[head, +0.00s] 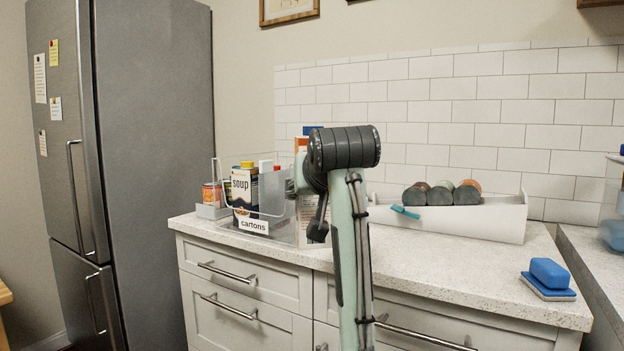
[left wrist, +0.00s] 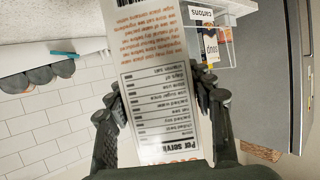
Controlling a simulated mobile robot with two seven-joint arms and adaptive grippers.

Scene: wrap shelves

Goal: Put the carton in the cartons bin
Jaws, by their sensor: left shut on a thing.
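My left gripper (left wrist: 163,100) is shut on a carton (left wrist: 155,75), a white box with orange print and a nutrition table. In the head view the carton (head: 303,218) is upright, mostly hidden behind my left arm, just right of the cartons bin. The clear cartons bin (head: 282,236) stands on the left of the counter with a white "cartons" label. It holds a black and white soup carton (head: 244,188) with a yellow cap and other packs. The bin's label (left wrist: 201,13) also shows in the left wrist view. My right gripper is not in view.
A white tray (head: 510,222) with several dark round-ended items and a teal object (head: 405,212) stands against the tiled wall. A blue sponge (head: 549,272) lies at the right end of the counter. The front middle of the counter is clear. A fridge (head: 155,150) stands left.

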